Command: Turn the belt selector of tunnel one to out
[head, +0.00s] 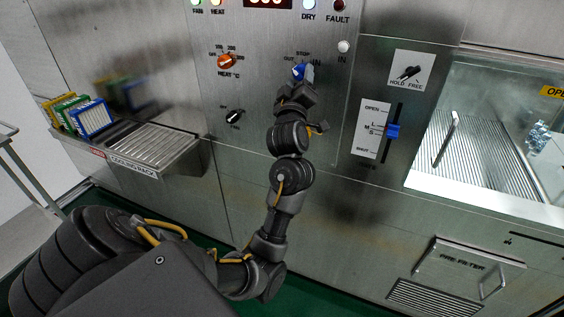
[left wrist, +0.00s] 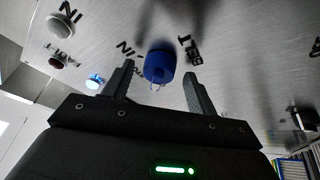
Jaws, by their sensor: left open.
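The belt selector is a blue knob (head: 299,72) on the upright steel control panel, under the labels OUT, STOP and IN. Its upper part shows just beyond my gripper; which label it points to cannot be told. My left gripper (head: 301,84) is right in front of it. In the left wrist view the blue knob (left wrist: 159,64) lies between the tips of my open left gripper (left wrist: 159,80), with a gap to each finger. The labels IN and BELT show on either side of it. My right gripper is not in view.
An orange heat knob (head: 228,62) and a black fan knob (head: 235,116) are left of the selector. A white button (head: 344,46) is at its upper right. A blue slider (head: 392,131) and a hold/free switch (head: 407,74) are further right. A cooling rack (head: 150,150) juts out at left.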

